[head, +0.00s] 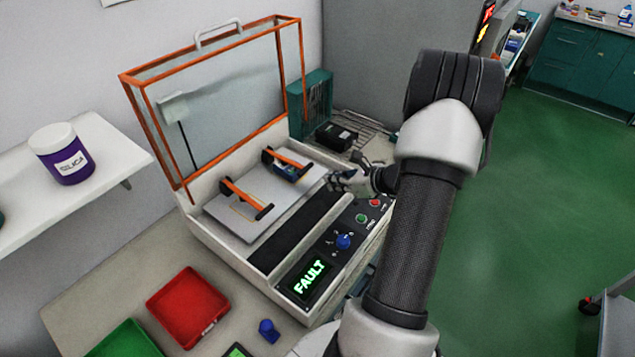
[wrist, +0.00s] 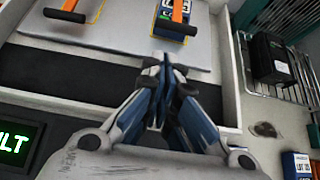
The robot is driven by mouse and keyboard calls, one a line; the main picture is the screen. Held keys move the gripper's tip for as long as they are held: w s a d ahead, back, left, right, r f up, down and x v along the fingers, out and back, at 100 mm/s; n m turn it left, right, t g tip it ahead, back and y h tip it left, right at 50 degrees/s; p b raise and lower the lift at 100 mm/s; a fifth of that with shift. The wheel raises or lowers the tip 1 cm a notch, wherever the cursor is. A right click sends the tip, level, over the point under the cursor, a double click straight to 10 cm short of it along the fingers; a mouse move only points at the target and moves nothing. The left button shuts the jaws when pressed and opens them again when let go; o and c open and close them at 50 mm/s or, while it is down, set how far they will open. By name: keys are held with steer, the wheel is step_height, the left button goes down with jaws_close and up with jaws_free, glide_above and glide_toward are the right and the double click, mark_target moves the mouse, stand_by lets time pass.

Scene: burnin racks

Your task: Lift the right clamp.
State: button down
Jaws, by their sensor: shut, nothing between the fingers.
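The right clamp (head: 290,158) has an orange bar on dark mounts and lies low across a small blue part (head: 284,172) on the grey plate of the open machine. In the wrist view the right clamp (wrist: 178,11) is at the top, cut by the frame edge. The left clamp (head: 246,197) has a similar orange bar, with no blue part visible under it; it also shows in the wrist view (wrist: 68,8). My gripper (head: 338,180) is shut and empty over the machine's front right edge. In the wrist view my gripper (wrist: 163,68) points toward the right clamp, apart from it.
The orange-framed clear lid (head: 215,90) stands open behind. The front panel has a green FAULT display (head: 311,277), a blue knob (head: 344,241) and buttons. A black box (head: 336,137) sits on a wire rack at the right. A red bin (head: 188,305) stands at the front left.

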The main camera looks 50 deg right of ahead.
steer(key=b+x, duration=0.2)
steer(key=x, duration=0.7)
steer(key=shift+w+f, duration=0.25)
steer(key=shift+w, duration=0.05)
steer(key=shift+r, duration=0.15)
